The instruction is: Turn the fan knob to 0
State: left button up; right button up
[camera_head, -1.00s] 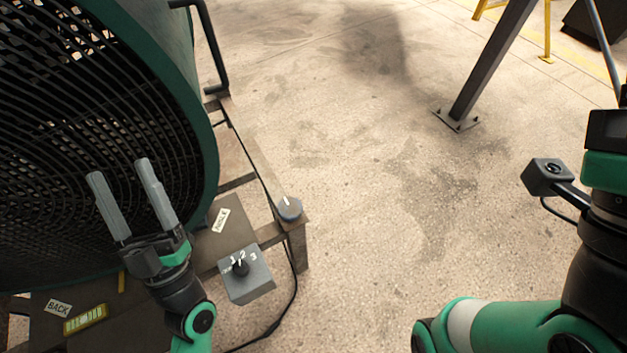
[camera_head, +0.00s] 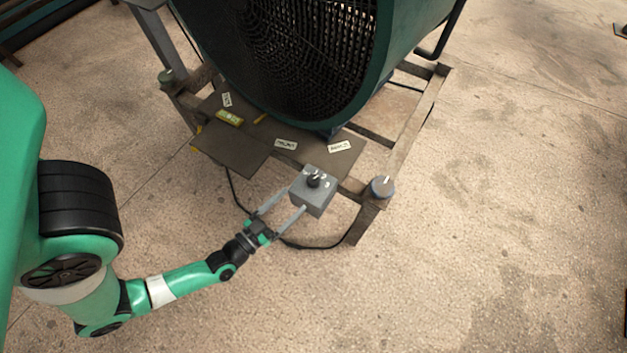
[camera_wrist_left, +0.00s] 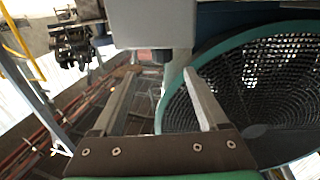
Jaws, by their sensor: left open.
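The fan knob (camera_head: 314,178) is a small black dial on top of a grey control box (camera_head: 312,201), with white numbers around it. The box sits at the front edge of the fan's frame. My left gripper (camera_head: 284,199) is open and empty, its two grey fingers reaching toward the near side of the box. I cannot tell whether a finger touches the box. My right gripper is not in view.
The large green fan (camera_head: 377,70) stands behind the box on a metal frame (camera_head: 425,108). Labels and a yellow level (camera_head: 230,117) lie on the plate. A black cable hangs below the box. Open floor lies in front.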

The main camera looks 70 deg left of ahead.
aim_at(309, 185)
pick_arm(q)
jog(key=b+x, duration=0.3)
jog(key=x, duration=0.6)
jog(key=shift+w+a+f, duration=0.15)
jog(key=shift+w+a, duration=0.15)
jog(key=shift+a, duration=0.05)
grip_shut()
